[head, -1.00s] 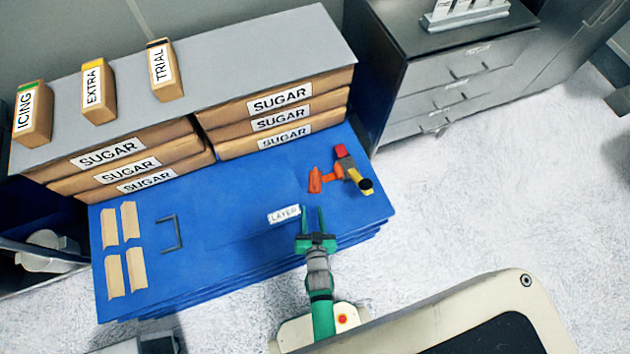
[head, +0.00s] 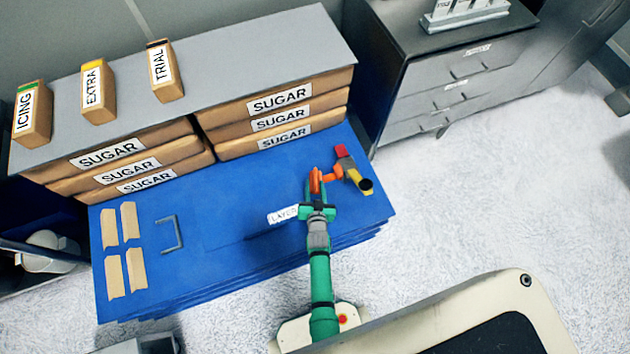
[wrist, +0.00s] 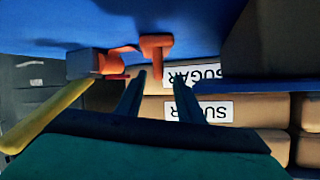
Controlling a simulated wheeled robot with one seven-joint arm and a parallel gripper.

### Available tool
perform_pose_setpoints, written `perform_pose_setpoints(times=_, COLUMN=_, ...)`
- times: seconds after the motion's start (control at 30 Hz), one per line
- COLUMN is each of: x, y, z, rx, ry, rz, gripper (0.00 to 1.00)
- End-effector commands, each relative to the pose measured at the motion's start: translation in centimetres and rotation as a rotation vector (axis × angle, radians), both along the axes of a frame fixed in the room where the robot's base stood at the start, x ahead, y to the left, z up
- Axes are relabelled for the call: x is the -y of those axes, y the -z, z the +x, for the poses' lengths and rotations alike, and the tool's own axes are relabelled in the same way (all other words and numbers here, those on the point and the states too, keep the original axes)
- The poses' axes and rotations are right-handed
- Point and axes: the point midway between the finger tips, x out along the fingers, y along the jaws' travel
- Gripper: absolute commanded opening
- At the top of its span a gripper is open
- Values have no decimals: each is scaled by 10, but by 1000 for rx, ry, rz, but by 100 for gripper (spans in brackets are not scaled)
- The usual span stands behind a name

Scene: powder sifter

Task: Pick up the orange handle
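The orange handle (head: 316,180) belongs to a small tool with a red end (head: 342,151) and a yellow part (head: 357,174) with a dark tip, on the blue surface. My gripper (head: 315,190) reaches over the blue surface, with its green fingers at the handle. In the wrist view, which looks upside down, the T-shaped orange handle (wrist: 157,43) lies between and just beyond my open fingertips (wrist: 161,78). Gaps show on both sides of it. The fingers partly cover the handle in the head view.
Stacked sugar bags (head: 284,119) stand behind the blue platform (head: 235,215), under a grey shelf (head: 240,60). A label reading LAYER (head: 282,214) lies left of my gripper. Tan pieces (head: 130,222) and a grey bracket (head: 178,234) lie further left. The middle is clear.

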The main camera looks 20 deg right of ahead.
Motion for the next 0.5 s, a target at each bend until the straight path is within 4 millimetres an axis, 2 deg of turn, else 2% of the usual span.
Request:
perform_pose_setpoints(times=0.3, x=13, y=12, z=34, rx=0, ry=0, rz=-1, gripper=34)
perform_pose_setpoints(times=0.5, x=16, y=17, z=43, rx=1, ry=0, rz=0, gripper=34)
